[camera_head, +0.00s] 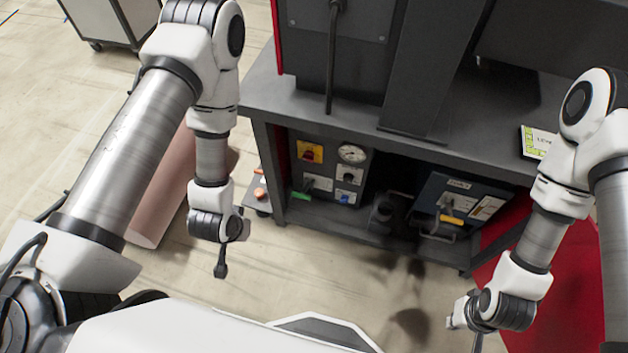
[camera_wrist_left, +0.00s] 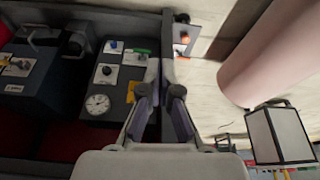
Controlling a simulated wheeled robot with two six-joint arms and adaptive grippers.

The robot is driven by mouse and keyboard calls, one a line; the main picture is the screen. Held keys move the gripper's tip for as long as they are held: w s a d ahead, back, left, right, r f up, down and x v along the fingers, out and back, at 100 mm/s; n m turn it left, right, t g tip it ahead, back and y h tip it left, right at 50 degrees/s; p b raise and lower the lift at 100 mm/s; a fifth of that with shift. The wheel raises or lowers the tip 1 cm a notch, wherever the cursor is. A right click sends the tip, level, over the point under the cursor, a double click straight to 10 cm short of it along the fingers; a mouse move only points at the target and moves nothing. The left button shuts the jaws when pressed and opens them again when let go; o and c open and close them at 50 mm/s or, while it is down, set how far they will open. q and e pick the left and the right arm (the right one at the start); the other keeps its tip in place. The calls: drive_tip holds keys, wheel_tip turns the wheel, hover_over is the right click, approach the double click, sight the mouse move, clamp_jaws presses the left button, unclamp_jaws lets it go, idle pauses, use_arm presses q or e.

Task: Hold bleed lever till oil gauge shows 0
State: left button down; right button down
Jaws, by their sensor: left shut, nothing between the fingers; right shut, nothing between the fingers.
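A dark control panel (camera_head: 325,170) stands on the lower shelf of a grey machine bench. It carries a round white oil gauge (camera_head: 351,153), also in the left wrist view (camera_wrist_left: 97,103); its reading is too small to tell. A green lever (camera_head: 300,196) is at the panel's lower left; it also shows in the left wrist view (camera_wrist_left: 139,52). Which control is the bleed lever I cannot tell. My left gripper (camera_head: 221,266) is shut and empty, in front of the panel and apart from it. My right gripper (camera_head: 478,343) is shut and empty at the lower right, away from the panel.
The panel also has a red-yellow switch (camera_head: 310,151) and a blue knob (camera_head: 346,198). A second dark box (camera_head: 456,200) with a yellow-marked handle sits right on the shelf. The bench top (camera_head: 265,92) overhangs the shelf. Floor before the bench is clear.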

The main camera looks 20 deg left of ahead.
use_arm(q)
drive_tip(key=w+d+f+t+b, duration=0.2)
drive_tip(key=w+f+t+b, duration=0.4)
drive_tip(key=w+f+b, duration=0.85)
drive_tip(key=m+t+b, duration=0.1)
drive_tip(key=t+b, duration=0.2)
drive_tip(key=b, duration=1.6)
approach(301, 196)
drive_tip(key=w+r, duration=0.3)
drive_tip(key=r, duration=0.1)
drive_tip(key=shift+a+r+h, duration=0.1)
drive_tip(key=shift+r+h, duration=0.2)
drive_tip(key=shift+r, duration=0.05)
drive_tip(key=shift+w, duration=0.1)
drive_tip(key=b+x, duration=0.1)
drive_tip(key=x, duration=0.2)
drive_tip(key=b+x, duration=0.2)
drive_tip(key=x, duration=0.1)
drive_tip(key=b+x, duration=0.1)
drive_tip(key=x, duration=0.2)
drive_tip(key=shift+f, duration=0.35)
drive_tip(key=shift+s+f+b, duration=0.4)
drive_tip(key=shift+f+b, duration=0.2)
drive_tip(key=shift+s+f+b, duration=0.4)
drive_tip(key=shift+f+b, duration=0.2)
drive_tip(key=shift+f, duration=0.05)
drive_tip(key=shift+s, duration=0.3)
